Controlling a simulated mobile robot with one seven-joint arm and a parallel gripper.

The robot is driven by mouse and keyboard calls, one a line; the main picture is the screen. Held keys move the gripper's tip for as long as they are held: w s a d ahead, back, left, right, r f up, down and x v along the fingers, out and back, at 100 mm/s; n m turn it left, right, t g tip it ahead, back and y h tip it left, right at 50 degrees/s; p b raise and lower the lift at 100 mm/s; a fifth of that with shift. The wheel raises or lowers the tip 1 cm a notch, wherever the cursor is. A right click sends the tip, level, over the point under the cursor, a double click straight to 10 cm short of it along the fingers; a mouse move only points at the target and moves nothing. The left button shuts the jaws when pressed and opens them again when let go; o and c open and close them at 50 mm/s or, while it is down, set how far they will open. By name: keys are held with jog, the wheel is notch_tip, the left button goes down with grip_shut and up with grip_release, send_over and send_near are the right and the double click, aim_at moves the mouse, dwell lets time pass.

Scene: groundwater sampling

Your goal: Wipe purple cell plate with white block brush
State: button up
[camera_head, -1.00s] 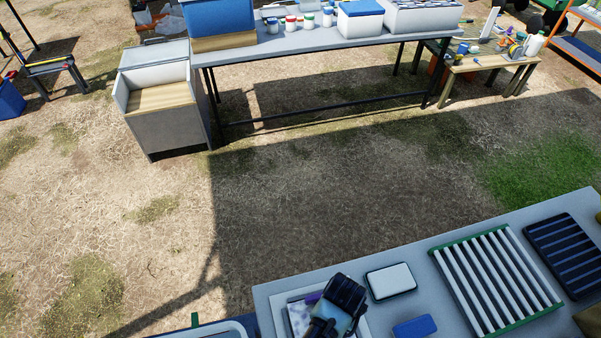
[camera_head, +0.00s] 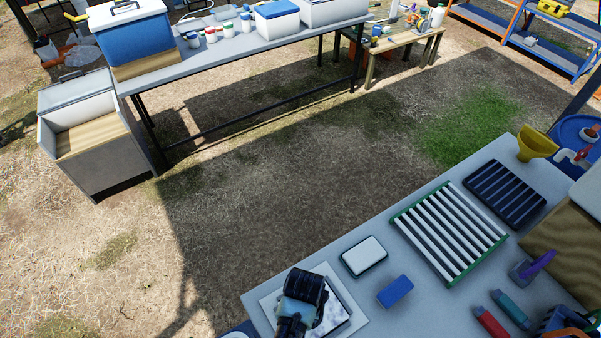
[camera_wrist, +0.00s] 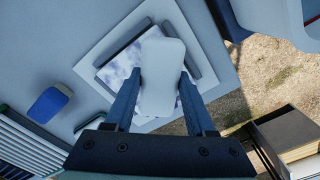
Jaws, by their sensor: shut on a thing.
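My gripper (camera_wrist: 160,84) is shut on a white block brush (camera_wrist: 163,62), a pale rounded block between its two blue fingers in the wrist view. The brush is over the cell plate (camera_wrist: 118,72), a square with a mottled white and purple face and dark raised edges on a white board (camera_wrist: 92,54). The brush and fingers hide the middle of the plate. I cannot tell whether the brush touches it. In the head view my gripper (camera_head: 303,288) covers much of the plate (camera_head: 334,318), and the brush is hard to make out.
A dark-edged white pad (camera_head: 363,256) and a blue block (camera_head: 395,291) lie right of the plate on the grey table (camera_head: 420,300). Farther right are a green-framed slatted rack (camera_head: 450,232), a black rack (camera_head: 505,193) and coloured tubes (camera_head: 510,308). Open ground lies beyond the table.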

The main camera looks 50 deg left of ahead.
jog(key=shift+r+p, duration=1.8)
jog(key=shift+r, duration=0.5)
